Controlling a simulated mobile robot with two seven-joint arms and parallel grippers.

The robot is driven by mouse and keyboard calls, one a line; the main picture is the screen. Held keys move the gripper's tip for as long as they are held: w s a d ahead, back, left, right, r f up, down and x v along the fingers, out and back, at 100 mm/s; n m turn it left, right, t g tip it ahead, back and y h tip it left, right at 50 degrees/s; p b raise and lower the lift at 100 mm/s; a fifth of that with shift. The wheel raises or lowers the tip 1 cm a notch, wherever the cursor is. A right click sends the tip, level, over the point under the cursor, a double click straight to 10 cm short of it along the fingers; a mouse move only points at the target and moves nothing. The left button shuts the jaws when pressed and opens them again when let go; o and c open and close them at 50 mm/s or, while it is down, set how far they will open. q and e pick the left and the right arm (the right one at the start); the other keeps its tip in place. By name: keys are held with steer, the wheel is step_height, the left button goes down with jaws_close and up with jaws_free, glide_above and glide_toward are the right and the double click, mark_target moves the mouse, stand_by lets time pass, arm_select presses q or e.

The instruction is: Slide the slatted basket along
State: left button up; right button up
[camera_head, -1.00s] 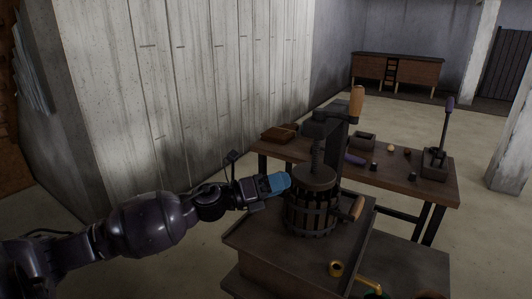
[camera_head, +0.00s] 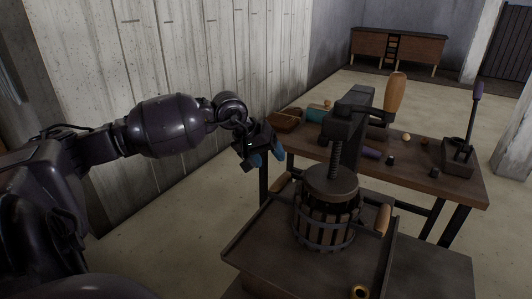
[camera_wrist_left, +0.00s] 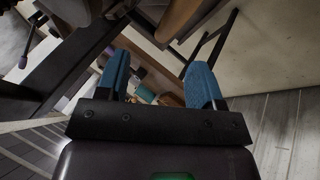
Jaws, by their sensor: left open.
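The slatted basket (camera_head: 325,222) is a round tub of dark upright slats with metal hoops and a wooden handle on each side. It stands upright on the dark tray of the press, under the screw and a round pressing plate (camera_head: 331,182). My left gripper (camera_head: 267,157) is up and to the left of the basket, apart from it. Its two blue fingers (camera_wrist_left: 158,84) are spread and empty in the left wrist view. My right gripper is not in view.
The press frame (camera_head: 350,118) with a wooden handle (camera_head: 395,92) rises behind the basket. A wooden table (camera_head: 425,178) behind it holds small items and a lever device (camera_head: 458,152). A brass ring (camera_head: 360,291) lies in front. Floor at left is clear.

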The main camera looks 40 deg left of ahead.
mark_target(280, 179)
arm_select(q)
steer(key=w+f+m, duration=0.1)
steer(key=f, duration=0.2)
steer(key=w+d+f+m+b, duration=0.1)
steer(key=f, duration=0.2)
steer(key=w+f+m, duration=0.1)
steer(key=f, duration=0.3)
steer(key=shift+w+d+g+y+b, duration=0.3)
steer(key=shift+d+g+b, duration=0.05)
steer(key=shift+g, duration=0.05)
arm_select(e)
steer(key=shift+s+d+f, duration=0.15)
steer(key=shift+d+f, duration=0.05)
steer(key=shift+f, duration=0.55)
arm_select(q)
steer(key=shift+c, duration=0.2)
jaws_close()
steer(key=shift+w+r, duration=0.15)
steer(key=shift+r, duration=0.25)
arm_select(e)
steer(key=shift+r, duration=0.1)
